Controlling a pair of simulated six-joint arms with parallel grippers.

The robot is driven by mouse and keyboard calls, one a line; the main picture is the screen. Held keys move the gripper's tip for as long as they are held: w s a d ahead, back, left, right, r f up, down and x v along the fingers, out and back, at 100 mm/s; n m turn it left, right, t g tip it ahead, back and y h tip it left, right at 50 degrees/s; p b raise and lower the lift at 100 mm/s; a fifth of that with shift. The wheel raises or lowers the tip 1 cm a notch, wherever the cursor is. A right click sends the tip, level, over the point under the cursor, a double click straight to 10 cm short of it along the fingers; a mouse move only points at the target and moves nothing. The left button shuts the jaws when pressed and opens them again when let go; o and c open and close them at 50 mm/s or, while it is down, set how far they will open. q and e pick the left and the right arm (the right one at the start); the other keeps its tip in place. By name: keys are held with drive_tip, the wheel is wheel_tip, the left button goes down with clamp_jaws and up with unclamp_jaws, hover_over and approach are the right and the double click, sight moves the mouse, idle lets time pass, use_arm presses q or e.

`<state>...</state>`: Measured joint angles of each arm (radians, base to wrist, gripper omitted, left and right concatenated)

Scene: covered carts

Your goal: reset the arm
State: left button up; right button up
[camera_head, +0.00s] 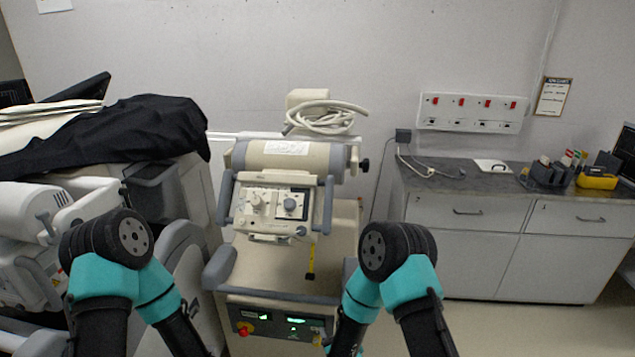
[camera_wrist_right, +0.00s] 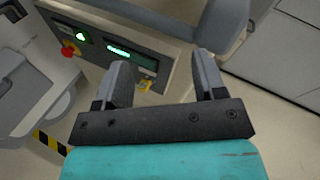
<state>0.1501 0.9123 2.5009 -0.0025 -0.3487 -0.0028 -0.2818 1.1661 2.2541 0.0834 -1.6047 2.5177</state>
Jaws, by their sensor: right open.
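My right gripper (camera_wrist_right: 163,82) shows in the right wrist view, its two grey fingers spread apart with nothing held between them. Beyond the fingers is the front panel of the medical cart (camera_wrist_right: 172,62), with a lit display, a green switch and a red knob. In the head view both my teal and black arms are bent at their elbows, and their forearms slope down out of the bottom of the picture. The fingertips of both grippers are hidden there. My left gripper shows in neither view.
The cream medical cart (camera_head: 285,262) stands in front, between my arms. At left is a machine under a black cover (camera_head: 125,135). A grey cabinet (camera_head: 465,245) stands at right, with a yellow item (camera_head: 597,181) on top. Open floor (camera_head: 530,325) lies before the cabinet.

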drive_tip(key=s+d+f+n+g, duration=0.8)
drive_tip(key=d+n, duration=0.2)
drive_tip(key=n, duration=0.5)
drive_tip(key=s+d+n+g, duration=0.3)
drive_tip(key=s+n, duration=0.3)
drive_tip(key=s, duration=0.1)
drive_tip(key=s+d+f+n+g, duration=0.1)
drive_tip(key=s+d+n+g, duration=0.2)
drive_tip(key=s+n, duration=0.3)
drive_tip(key=shift+s+d+f+n+g, duration=0.15)
drive_tip(key=shift+s+d+n+g, duration=0.25)
drive_tip(key=shift+d, duration=0.15)
idle(0.6)
